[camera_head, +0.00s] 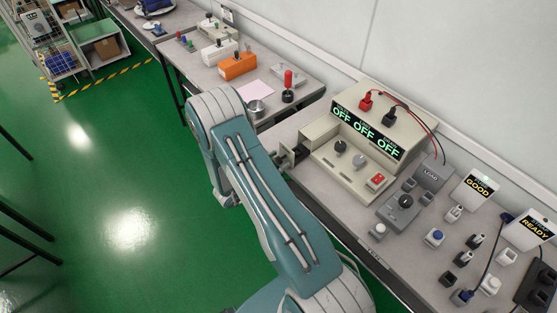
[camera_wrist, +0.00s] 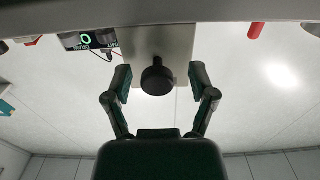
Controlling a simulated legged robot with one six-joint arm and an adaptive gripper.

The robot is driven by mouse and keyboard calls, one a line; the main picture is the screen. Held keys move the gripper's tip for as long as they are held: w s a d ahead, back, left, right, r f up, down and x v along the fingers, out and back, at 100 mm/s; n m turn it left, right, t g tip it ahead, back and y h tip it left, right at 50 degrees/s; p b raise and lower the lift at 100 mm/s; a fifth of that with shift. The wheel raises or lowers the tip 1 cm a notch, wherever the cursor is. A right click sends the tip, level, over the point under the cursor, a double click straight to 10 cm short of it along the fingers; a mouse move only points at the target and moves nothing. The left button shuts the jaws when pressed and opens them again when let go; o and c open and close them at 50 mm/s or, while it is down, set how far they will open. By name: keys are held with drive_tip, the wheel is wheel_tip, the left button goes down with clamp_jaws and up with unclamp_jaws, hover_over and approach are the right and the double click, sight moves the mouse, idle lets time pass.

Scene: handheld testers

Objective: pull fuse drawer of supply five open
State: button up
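Supply five appears to be the beige power supply (camera_head: 350,150) on the bench, with three displays reading OFF. In the wrist view a black round knob (camera_wrist: 157,80) stands out from a beige plate (camera_wrist: 172,42), which looks like the fuse drawer. My gripper (camera_wrist: 160,88) is open, with one finger on each side of the knob and visible gaps to both. In the head view a small beige plate (camera_head: 287,160) shows at the supply's left side, beside dark gripper parts. My arm hides most of the gripper there. I cannot tell how far the drawer is out.
Red and black plugs with leads (camera_head: 388,116) sit on top of the supply. Several small testers, a GOOD sign (camera_head: 478,187) and a READY sign (camera_head: 530,230) stand to its right. A red-handled device (camera_head: 288,87) and an orange box (camera_head: 238,66) stand on the farther bench.

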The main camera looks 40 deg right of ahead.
drive_tip(key=shift+a, duration=0.1)
drive_tip(key=a, duration=1.2)
drive_tip(key=shift+s, duration=0.45)
drive_tip(key=shift+d, duration=0.1)
